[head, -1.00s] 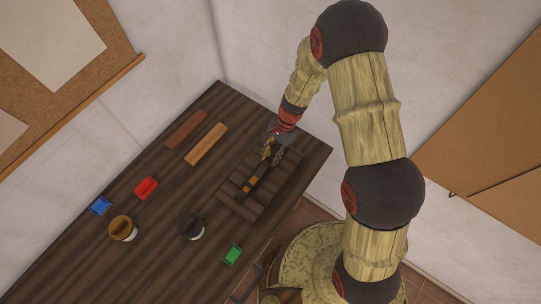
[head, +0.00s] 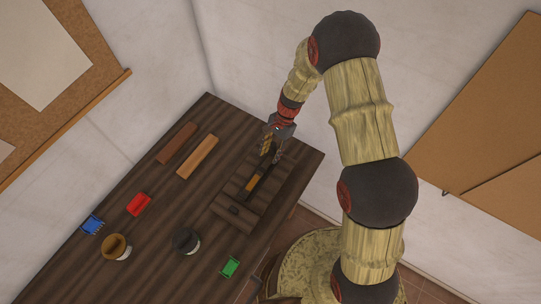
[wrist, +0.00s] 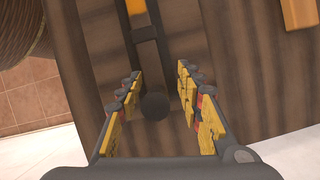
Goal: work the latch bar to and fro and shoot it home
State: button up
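The latch bar (head: 255,183) is dark with an orange section. It lies in a dark wooden frame (head: 228,218) on the table. In the wrist view the bar (wrist: 149,55) runs down the middle and ends in a dark round knob (wrist: 155,106). My gripper (head: 271,159) is over the far end of the bar. In the wrist view its yellow fingers (wrist: 160,75) are spread apart, one on each side of the knob, with gaps visible. I cannot tell how far the fingertips reach down beside it.
Two wooden strips (head: 197,157) lie left of the frame. Red (head: 138,204), blue (head: 93,224) and green (head: 230,267) pieces and two round knobbed things (head: 186,242) lie nearer the front left. Walls stand behind the table.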

jog(key=shift+o, duration=0.6)
jog(key=shift+w, duration=0.25)
jog(key=shift+s+f, duration=0.1)
jog(key=shift+s, duration=0.25)
jog(key=shift+d, duration=0.1)
jog(key=v, duration=1.2)
jog(key=shift+w, duration=0.1)
